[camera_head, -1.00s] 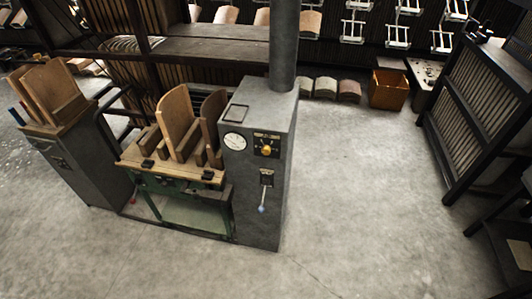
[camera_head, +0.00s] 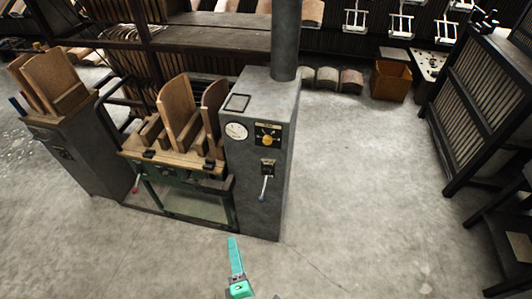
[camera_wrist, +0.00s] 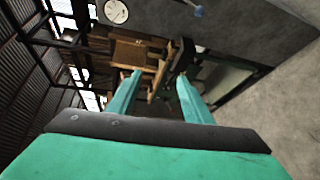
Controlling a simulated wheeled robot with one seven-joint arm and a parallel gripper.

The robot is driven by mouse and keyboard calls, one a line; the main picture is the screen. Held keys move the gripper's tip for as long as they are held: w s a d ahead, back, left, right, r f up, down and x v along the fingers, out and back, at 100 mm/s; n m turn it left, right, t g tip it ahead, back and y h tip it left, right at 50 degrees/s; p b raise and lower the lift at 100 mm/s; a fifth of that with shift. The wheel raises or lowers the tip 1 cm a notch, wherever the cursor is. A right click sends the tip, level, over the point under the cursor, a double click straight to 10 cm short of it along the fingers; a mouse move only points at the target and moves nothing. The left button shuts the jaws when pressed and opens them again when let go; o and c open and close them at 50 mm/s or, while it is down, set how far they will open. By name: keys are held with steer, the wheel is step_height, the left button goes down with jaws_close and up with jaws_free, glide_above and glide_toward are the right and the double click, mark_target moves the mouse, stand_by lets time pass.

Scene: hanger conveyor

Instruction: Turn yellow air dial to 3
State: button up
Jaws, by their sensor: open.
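The yellow air dial (camera_head: 267,140) is a round yellow knob on a dark plate on the front of a grey cabinet (camera_head: 262,205). Its setting is too small to read. My gripper (camera_wrist: 158,78) has two teal fingers spread apart with nothing between them. In the head view, part of my teal gripper (camera_head: 235,250) shows at the bottom, in front of and below the cabinet, well apart from the dial. The dial does not show in the wrist view.
A white gauge (camera_head: 236,131) sits left of the dial and a lever with a blue tip (camera_head: 263,190) hangs below it. A wooden-topped bench (camera_head: 170,160) with curved boards adjoins the cabinet. A dark slatted rack (camera_head: 480,110) stands right. The floor between is clear.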

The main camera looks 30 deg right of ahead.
steer(key=w+d+r+n+h, duration=0.4)
steer(key=w+d+r+n, duration=0.15)
steer(key=w+d, duration=0.4)
steer(key=n+g+h, duration=0.2)
steer(key=n+h, duration=0.1)
steer(key=n, duration=0.1)
glide_toward(267, 142)
steer(key=x, duration=0.7)
steer(key=shift+w+d+f, duration=0.1)
steer(key=shift+w+d, duration=0.15)
steer(key=shift+w, duration=0.05)
steer(key=c, duration=1.1)
